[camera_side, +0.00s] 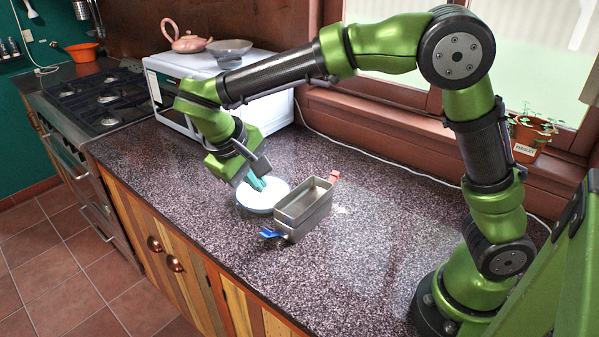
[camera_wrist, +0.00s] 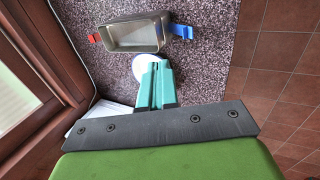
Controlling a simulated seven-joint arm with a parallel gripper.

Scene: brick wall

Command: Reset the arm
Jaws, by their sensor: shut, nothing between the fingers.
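My gripper (camera_side: 256,184) is over the counter at the end of my green arm. Its teal fingers are together with nothing between them, as the wrist view (camera_wrist: 156,84) also shows. In the side view it is just above a white plate (camera_side: 252,205), which the fingers partly hide in the wrist view (camera_wrist: 139,66).
A grey metal tin (camera_side: 310,214) with a red and a blue end piece stands right of the plate; it also shows in the wrist view (camera_wrist: 138,46). A white microwave (camera_side: 278,117) bears a pink teapot (camera_side: 187,42) and a grey bowl (camera_side: 229,48). A potted plant (camera_side: 528,135) is by the window. The counter front right is clear.

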